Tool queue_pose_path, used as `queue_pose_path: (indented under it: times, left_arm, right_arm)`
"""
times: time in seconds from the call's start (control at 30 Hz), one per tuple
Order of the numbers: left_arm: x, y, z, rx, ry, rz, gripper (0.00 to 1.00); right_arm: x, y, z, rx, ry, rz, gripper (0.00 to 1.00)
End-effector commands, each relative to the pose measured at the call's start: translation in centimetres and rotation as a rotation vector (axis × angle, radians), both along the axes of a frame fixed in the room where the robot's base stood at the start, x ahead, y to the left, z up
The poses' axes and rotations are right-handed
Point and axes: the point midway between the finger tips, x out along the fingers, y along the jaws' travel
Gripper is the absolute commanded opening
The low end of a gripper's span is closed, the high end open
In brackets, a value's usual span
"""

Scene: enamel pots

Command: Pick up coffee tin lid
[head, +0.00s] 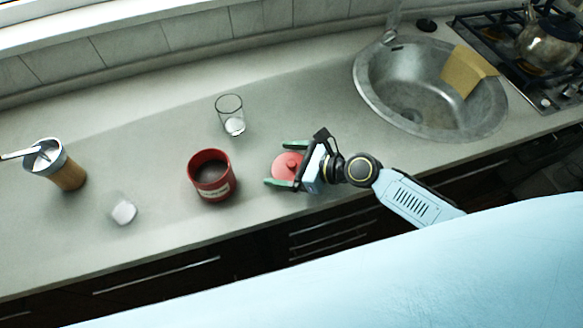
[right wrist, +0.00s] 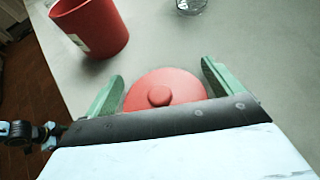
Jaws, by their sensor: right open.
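The red coffee tin lid (head: 287,165), round with a small knob on top, lies on the counter to the right of the red coffee tin (head: 211,175). The tin stands upright without a lid and has a pale label; dark contents show inside. My right gripper (head: 279,163) is open, with one green finger on each side of the lid. In the right wrist view the lid (right wrist: 160,88) sits between the two fingers, with a gap on each side, and its near edge is hidden by the gripper body. The tin (right wrist: 92,27) shows at upper left. My left gripper is out of view.
A clear glass (head: 231,115) stands behind the tin. A cup with a brown lower part (head: 68,174) and a small whitish container (head: 123,210) are at left. A sink (head: 440,112) with a yellow cloth (head: 467,74) and a stove with a kettle (head: 551,40) are at right.

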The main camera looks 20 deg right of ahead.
Motion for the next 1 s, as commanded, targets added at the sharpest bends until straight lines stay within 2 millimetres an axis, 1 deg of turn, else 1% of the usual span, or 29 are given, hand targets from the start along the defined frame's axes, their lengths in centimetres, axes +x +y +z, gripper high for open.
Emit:
queue_pose_path:
  times: [0.07,0.4,0.77,0.87,0.97,1.0]
  left_arm:
    - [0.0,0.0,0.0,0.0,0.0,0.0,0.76]
    - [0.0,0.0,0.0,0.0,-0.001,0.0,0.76]
    - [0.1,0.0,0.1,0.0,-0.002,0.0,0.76]
    - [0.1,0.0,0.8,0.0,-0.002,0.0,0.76]
    - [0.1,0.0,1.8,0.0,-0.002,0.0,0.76]
    - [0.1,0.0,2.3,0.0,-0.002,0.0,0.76]
  right_arm:
    - [0.0,0.0,0.0,0.0,0.0,0.0,0.9]
    - [0.0,0.0,0.0,0.0,0.0,0.001,0.47]
    - [-0.1,0.0,0.2,0.0,0.0,0.001,0.46]
    - [-0.1,0.0,1.2,0.0,-0.002,0.002,0.46]
    - [-0.1,0.0,3.0,0.0,-0.003,0.002,0.46]
    - [0.0,0.0,3.9,0.001,-0.003,0.002,0.46]
